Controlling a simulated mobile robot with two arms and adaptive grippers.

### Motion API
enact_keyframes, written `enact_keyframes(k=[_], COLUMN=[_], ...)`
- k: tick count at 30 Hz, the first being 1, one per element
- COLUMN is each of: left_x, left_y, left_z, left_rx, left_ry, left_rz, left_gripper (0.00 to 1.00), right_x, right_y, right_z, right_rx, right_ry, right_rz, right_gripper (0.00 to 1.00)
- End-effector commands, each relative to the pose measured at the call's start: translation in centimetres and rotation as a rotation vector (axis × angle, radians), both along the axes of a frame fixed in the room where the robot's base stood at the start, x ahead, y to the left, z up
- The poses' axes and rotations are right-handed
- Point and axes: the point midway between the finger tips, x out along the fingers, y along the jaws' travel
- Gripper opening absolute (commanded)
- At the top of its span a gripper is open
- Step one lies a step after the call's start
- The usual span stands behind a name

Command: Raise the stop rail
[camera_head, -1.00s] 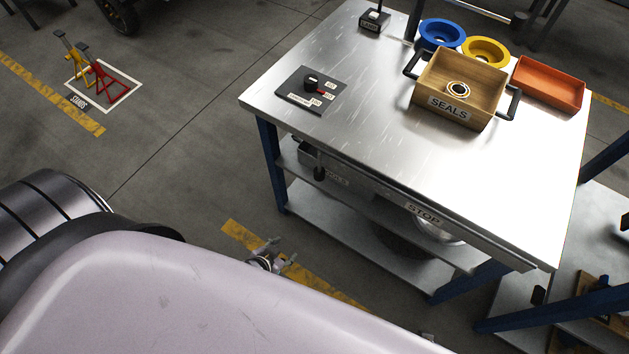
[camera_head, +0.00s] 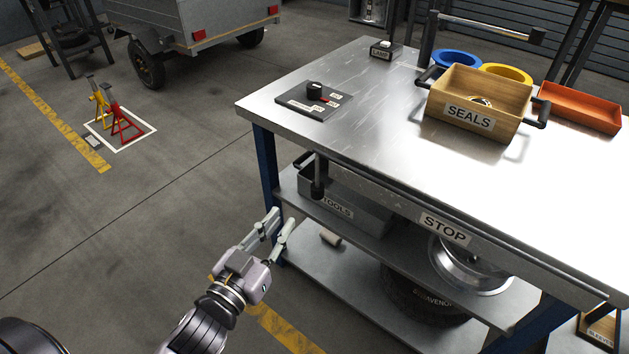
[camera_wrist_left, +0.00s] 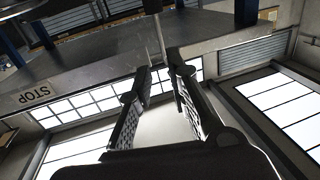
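The label also shows in the left wrist view (camera_wrist_left: 33,94). A thin rod with a black grip (camera_head: 317,190) hangs at the rail's left end. My left gripper (camera_head: 282,218) is open and empty, left of and below this grip and apart from it. In the left wrist view its two fingers (camera_wrist_left: 158,66) are spread beneath the bench edge. My right gripper is not in view.
The workbench (camera_head: 400,130) carries a SEALS box (camera_head: 455,95), an orange tray (camera_head: 580,105) and a dial panel (camera_head: 313,100). A TOOLS bin (camera_head: 350,210) and a wheel (camera_head: 470,268) sit below. Red and yellow stands (camera_head: 120,125) are far left.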

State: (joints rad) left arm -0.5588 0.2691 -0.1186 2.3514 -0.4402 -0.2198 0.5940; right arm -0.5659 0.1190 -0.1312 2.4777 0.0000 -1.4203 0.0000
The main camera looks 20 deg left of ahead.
Motion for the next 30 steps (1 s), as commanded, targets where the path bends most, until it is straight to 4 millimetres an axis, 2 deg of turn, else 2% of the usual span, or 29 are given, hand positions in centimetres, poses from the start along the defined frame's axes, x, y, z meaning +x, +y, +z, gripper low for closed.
enact_keyframes(k=[9,21,27,30], left_x=[5.3,12.7,15.3,15.9], left_y=[-0.8,-1.9,-2.3,-2.4], left_z=[0.2,0.0,-0.1,0.0], left_rx=[0.003,0.002,0.002,0.001], left_ry=[-0.005,-0.002,0.000,0.001], left_rz=[-0.001,0.000,0.001,0.001], left_gripper=[0.17,0.17,0.17,0.17], right_x=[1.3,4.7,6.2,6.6], right_y=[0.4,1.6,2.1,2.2], right_z=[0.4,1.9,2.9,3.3], right_rx=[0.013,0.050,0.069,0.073], right_ry=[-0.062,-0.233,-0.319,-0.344], right_rz=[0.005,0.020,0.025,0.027], right_gripper=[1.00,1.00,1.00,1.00])
